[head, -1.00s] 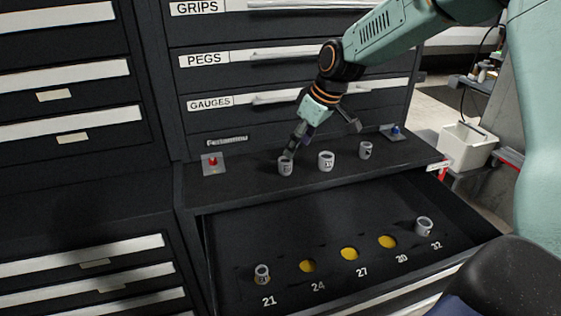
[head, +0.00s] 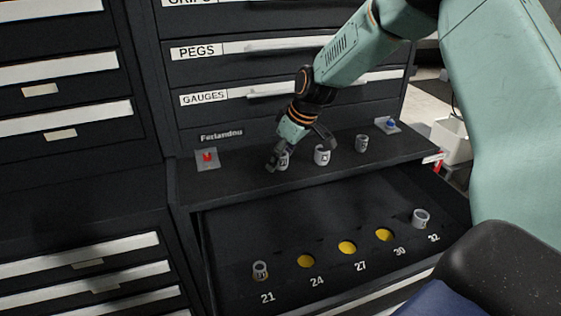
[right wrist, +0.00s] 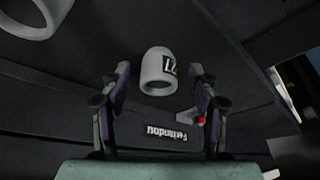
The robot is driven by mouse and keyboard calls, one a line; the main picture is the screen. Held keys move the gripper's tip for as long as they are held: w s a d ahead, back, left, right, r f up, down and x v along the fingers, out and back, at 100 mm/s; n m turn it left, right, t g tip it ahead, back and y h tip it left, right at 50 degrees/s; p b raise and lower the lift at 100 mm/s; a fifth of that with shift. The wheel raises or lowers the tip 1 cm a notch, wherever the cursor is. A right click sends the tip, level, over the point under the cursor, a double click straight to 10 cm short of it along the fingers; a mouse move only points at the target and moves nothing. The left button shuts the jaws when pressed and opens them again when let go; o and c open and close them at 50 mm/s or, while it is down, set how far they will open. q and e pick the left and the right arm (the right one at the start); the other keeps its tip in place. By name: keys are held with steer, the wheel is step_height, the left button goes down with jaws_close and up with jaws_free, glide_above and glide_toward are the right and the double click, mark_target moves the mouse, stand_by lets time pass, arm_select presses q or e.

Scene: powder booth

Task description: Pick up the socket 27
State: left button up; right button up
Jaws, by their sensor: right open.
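The socket 27 (head: 284,161) is a small grey ring with a dark label, the leftmost of three sockets on the cabinet ledge. My right gripper (head: 298,154) is open and comes down over it, a finger on each side, partly hiding it. In the right wrist view the socket (right wrist: 158,70) stands between the two open fingers (right wrist: 160,88), with gaps at both sides. Its label seems to read 27. My left gripper is not in view.
Two more sockets (head: 322,155) (head: 362,143) stand to the right on the ledge. A red knob (head: 207,158) and a blue knob (head: 391,123) flank them. The open drawer (head: 235,235) below has numbered places; sockets sit at 21 (head: 260,270) and 32 (head: 421,218), and 24, 27 and 30 show bare yellow.

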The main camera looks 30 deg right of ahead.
steer(key=shift+s+d, duration=0.1)
steer(key=shift+d, duration=0.1)
steer(key=shift+w+a, duration=0.25)
steer(key=c, duration=0.6)
steer(key=shift+s+d, duration=0.15)
steer(key=shift+d, duration=0.05)
steer(key=c, duration=0.6)
steer(key=shift+a, duration=0.15)
jaws_close()
